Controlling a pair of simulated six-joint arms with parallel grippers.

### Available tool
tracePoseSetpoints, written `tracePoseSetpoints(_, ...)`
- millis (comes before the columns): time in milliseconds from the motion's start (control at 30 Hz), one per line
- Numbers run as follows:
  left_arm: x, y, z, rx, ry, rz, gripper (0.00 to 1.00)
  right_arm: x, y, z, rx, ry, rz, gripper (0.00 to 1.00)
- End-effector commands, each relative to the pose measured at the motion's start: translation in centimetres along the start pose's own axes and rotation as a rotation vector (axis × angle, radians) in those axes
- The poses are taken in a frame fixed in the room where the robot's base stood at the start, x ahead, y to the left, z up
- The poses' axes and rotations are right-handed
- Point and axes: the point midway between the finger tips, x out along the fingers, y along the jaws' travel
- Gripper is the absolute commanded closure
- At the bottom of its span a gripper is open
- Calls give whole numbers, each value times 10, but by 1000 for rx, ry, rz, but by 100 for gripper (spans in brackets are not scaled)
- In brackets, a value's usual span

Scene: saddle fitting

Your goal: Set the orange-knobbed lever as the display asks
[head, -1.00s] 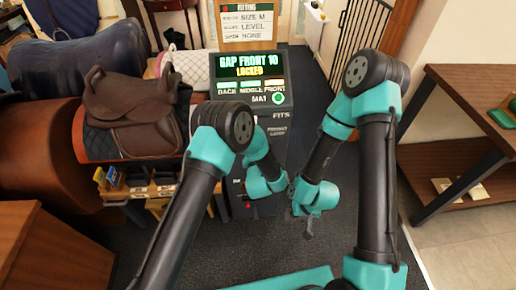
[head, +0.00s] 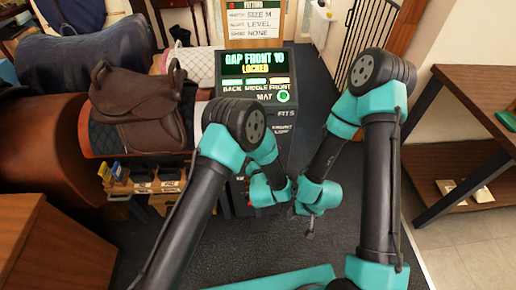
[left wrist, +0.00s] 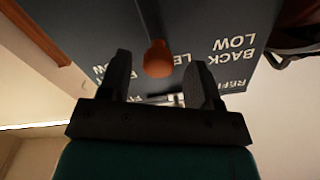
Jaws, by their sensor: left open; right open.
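The orange knob (left wrist: 158,60) on its dark lever shaft hangs in front of my left gripper (left wrist: 160,76) in the left wrist view. The open fingers are on either side of the knob, near their tips; I see no clear contact. White labels, including "BACK LOW", are on the dark panel (left wrist: 205,22) behind it. In the head view, my left arm hides the lever. The display (head: 258,68) reads "GAP FRONT 10" and "LOCKED". My right gripper (head: 309,230) is open and empty, low over the floor right of the console (head: 282,118).
A brown saddle (head: 135,105) sits on a stand at the left. A board (head: 252,20) above the display lists size M, level, none. A wooden shelf (head: 480,85) stands at the right. Dark floor is clear around my right gripper.

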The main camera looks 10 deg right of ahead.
Motion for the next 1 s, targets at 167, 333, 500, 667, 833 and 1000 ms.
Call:
tracePoseSetpoints(167,-24,0,0,2,-1,1,42,0,0,0,0,0,0,44)
tracePoseSetpoints(333,-32,0,0,1,1,-1,42,0,0,0,0,0,0,44)
tracePoseSetpoints(500,-32,0,0,1,0,-1,42,0,0,0,0,0,0,44)
tracePoseSetpoints(667,-32,0,0,1,0,-1,42,0,0,0,0,0,0,44)
tracePoseSetpoints(833,-31,-3,3,-3,-9,3,42,0,0,0,0,0,0,44)
tracePoseSetpoints(1000,-25,-23,25,-52,-98,47,42,0,0,0,0,0,0,44)
